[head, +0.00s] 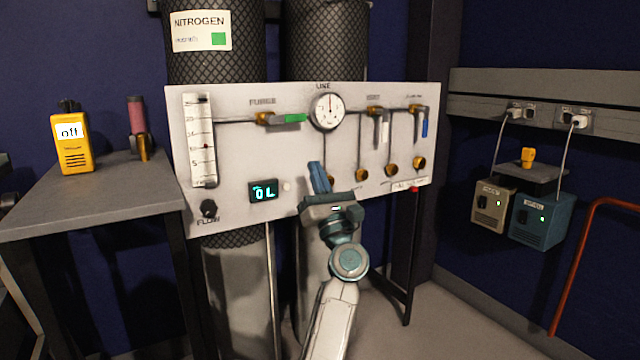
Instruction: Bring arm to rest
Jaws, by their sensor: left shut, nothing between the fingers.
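My left arm reaches up from the bottom centre of the head view. Its gripper (318,170) is shut and empty, with the blue fingers together and pointing up. The fingers are in front of the lower middle of the white gas panel (235,155), just right of the small digital display (263,191). I cannot tell whether they touch the panel. The gripper hides part of the panel's lower edge and a brass fitting. My right gripper is not in view.
The panel carries a green-handled purge valve (290,118), a round gauge (328,111) and a flow knob (208,209). A grey table (100,200) at left holds a yellow meter (72,145). At right are two wall boxes (541,219) and an orange rail (575,262).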

